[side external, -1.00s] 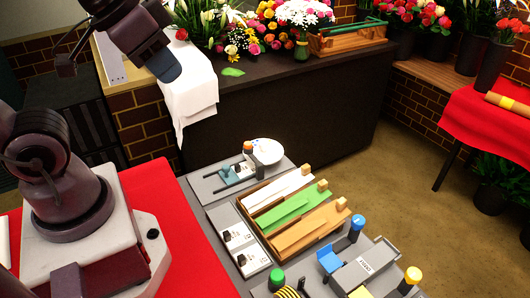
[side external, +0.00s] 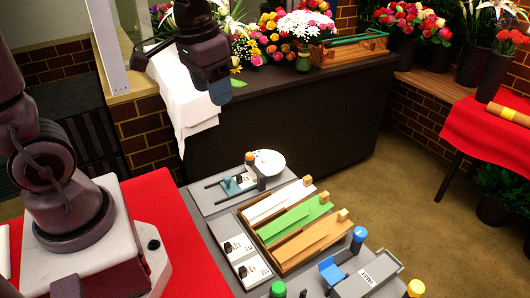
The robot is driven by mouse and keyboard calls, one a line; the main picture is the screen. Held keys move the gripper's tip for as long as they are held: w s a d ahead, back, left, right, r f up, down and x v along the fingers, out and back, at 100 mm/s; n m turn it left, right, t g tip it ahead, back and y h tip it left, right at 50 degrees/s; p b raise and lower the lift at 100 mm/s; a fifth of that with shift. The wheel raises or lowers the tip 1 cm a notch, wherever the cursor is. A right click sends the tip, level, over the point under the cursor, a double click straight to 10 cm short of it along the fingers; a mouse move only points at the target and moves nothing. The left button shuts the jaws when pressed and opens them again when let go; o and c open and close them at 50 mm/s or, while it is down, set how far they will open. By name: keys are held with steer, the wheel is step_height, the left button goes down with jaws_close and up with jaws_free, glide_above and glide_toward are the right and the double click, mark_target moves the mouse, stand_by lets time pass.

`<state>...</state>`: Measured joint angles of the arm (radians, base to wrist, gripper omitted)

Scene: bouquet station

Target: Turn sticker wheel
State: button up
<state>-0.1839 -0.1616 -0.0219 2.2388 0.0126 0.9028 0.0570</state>
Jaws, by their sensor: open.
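A white round disc (side external: 273,162), which looks like the sticker wheel, sits at the back right of the grey station board. It has small coloured marks near its left side, too small to read. A dark post with an orange top (side external: 250,159) stands at its left edge. My gripper (side external: 217,92) hangs above and behind the disc, to its upper left in the picture, well apart from it and in front of the white cloth. Its jaws point down and are open, with nothing seen between them.
A tray with white, green and orange strips (side external: 302,222) lies in front of the disc. A grey block marked with text (side external: 370,274) and blue, green and yellow knobs stand nearer. The dark counter (side external: 300,115) with flowers and a white cloth (side external: 178,95) is behind.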

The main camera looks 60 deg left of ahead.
steer(key=w+a+f+m+g, duration=0.2)
steer(key=w+a+f, duration=0.5)
steer(key=w+f, duration=0.25)
steer(key=m, duration=0.8)
glide_toward(265, 153)
step_height(265, 153, down, 9)
steer(key=shift+s+a+f, duration=0.1)
steer(key=shift+f, duration=0.1)
steer(key=shift+c, duration=0.5)
steer(key=c, duration=0.8)
